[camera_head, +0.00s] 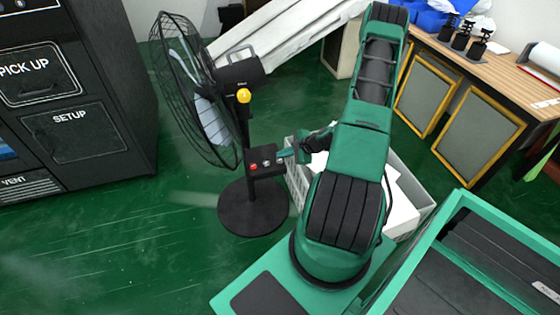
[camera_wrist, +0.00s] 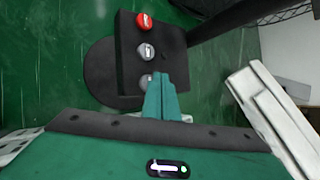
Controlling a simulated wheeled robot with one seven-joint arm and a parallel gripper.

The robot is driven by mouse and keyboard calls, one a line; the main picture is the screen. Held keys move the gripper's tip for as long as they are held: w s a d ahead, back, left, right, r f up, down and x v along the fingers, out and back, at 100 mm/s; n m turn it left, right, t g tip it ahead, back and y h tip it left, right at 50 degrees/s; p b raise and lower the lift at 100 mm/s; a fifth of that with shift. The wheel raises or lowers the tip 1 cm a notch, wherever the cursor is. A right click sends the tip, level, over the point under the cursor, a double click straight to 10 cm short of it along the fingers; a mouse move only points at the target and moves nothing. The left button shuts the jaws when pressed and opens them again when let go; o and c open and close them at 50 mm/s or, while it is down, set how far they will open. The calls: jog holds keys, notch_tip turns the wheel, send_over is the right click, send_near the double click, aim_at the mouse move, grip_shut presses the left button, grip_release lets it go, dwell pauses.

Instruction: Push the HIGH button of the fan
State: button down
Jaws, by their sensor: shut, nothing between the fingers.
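The fan (camera_head: 195,95) stands on a round black base (camera_head: 253,212) left of my arm. Its black control box (camera_head: 262,172) is on the pole and carries a red button (camera_head: 253,166) and pale grey buttons in a row. In the wrist view the box (camera_wrist: 128,72) shows the red button (camera_wrist: 144,22), a middle grey button (camera_wrist: 146,50) and an end button (camera_wrist: 146,80). Labels are too small to read, so I cannot tell which is HIGH. My gripper (camera_wrist: 159,80) is shut and empty, its tips at the end button and partly covering it; contact is unclear.
A yellow knob (camera_head: 244,96) is on the fan pole above the box. A light grey crate (camera_head: 296,190) with white contents stands behind my arm. A black vending cabinet (camera_head: 75,100) is at left, a wooden table (camera_head: 500,80) at right. Green floor left of the fan base is clear.

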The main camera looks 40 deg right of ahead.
aim_at(282, 161)
jog(key=shift+f, duration=0.2)
jog(key=shift+w+f, duration=0.1)
jog(key=shift+f, duration=0.1)
jog(key=shift+f, duration=0.45)
dwell(1.0)
jog(key=shift+r, duration=0.9)
jog(key=shift+r, duration=0.1)
jog(key=shift+r, duration=2.4)
